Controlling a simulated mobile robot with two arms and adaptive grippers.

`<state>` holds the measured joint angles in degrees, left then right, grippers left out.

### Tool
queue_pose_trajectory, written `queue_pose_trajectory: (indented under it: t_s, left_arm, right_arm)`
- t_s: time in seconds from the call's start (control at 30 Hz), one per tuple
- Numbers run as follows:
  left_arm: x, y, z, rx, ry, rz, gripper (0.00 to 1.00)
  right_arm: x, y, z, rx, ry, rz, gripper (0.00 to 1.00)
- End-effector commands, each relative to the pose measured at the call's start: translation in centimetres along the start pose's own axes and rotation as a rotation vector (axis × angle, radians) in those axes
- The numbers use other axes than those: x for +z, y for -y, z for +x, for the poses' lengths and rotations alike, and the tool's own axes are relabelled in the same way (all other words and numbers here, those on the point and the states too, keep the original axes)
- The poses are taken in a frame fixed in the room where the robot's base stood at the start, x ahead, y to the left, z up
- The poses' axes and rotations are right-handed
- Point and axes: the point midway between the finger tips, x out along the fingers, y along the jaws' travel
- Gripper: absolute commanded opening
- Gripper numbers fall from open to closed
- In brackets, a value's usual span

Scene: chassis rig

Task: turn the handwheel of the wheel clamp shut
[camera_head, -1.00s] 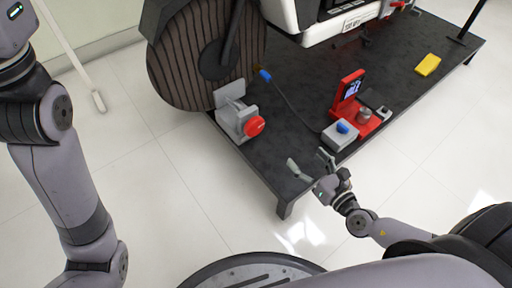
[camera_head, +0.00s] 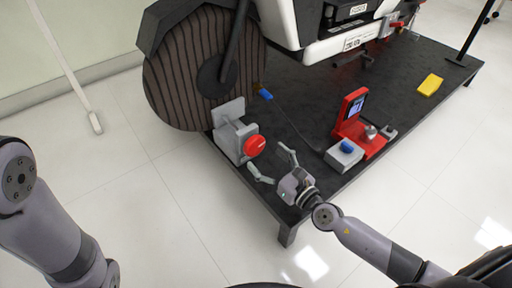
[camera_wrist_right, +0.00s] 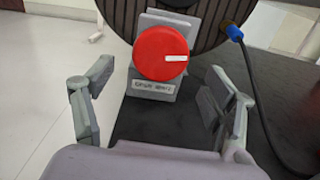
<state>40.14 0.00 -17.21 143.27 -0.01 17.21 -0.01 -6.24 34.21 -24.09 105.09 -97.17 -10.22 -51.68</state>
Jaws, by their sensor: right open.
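The wheel clamp (camera_head: 228,138) is a grey block with an upright plate, standing on the dark platform against the vehicle's wheel. Its red round handwheel (camera_head: 255,146) faces my right gripper. In the right wrist view the handwheel (camera_wrist_right: 161,54) shows a white mark pointing right, with a small label below it on the grey clamp body (camera_wrist_right: 152,88). My right gripper (camera_head: 274,166) is open and empty, its fingers spread just short of the handwheel and not touching it. The wrist view shows the handwheel ahead, between the two fingers. My left arm shows at the left; its gripper is out of view.
A large ribbed wheel (camera_head: 180,80) stands behind the clamp. A red device with a screen (camera_head: 353,108) and a grey box with a blue top (camera_head: 344,154) sit to the right. A yellow block (camera_head: 430,85) lies farther right.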

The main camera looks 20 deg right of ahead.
Motion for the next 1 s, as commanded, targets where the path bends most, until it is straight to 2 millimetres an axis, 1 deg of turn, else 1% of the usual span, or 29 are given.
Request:
queue_pose_trajectory:
  t_s: [0.03, 0.1, 0.2, 0.33, 0.47, 0.7, 1.0]
  left_arm:
    - [0.1, 0.0, 0.1, 0.0, 0.0, 0.0, 0.4]
    - [0.1, 0.0, 0.2, 0.0, 0.0, 0.0, 0.4]
    - [0.1, 0.0, 0.2, 0.001, 0.0, 0.0, 0.4]
    - [0.1, 0.0, 0.2, 0.001, 0.0, 0.0, 0.4]
    - [0.1, 0.0, 0.2, 0.001, 0.0, 0.0, 0.4]
    - [0.1, 0.0, 0.2, 0.001, 0.0, 0.0, 0.4]
    - [0.1, 0.0, 0.2, 0.001, 0.001, 0.0, 0.4]
  right_arm:
    - [0.2, 0.1, 1.2, -0.003, 0.004, 0.003, 0.78]
    - [0.2, 0.0, 2.5, -0.002, 0.003, 0.003, 0.78]
    - [0.0, 0.1, 3.9, -0.002, 0.002, 0.002, 0.78]
    - [0.0, 0.1, 5.1, -0.002, 0.0, 0.001, 0.78]
    - [0.0, 0.0, 5.5, 0.0, 0.0, 0.0, 0.78]
    - [-0.1, 0.0, 5.6, 0.0, -0.001, 0.0, 0.78]
    - [-0.1, 0.0, 5.5, -0.001, -0.001, 0.0, 0.58]
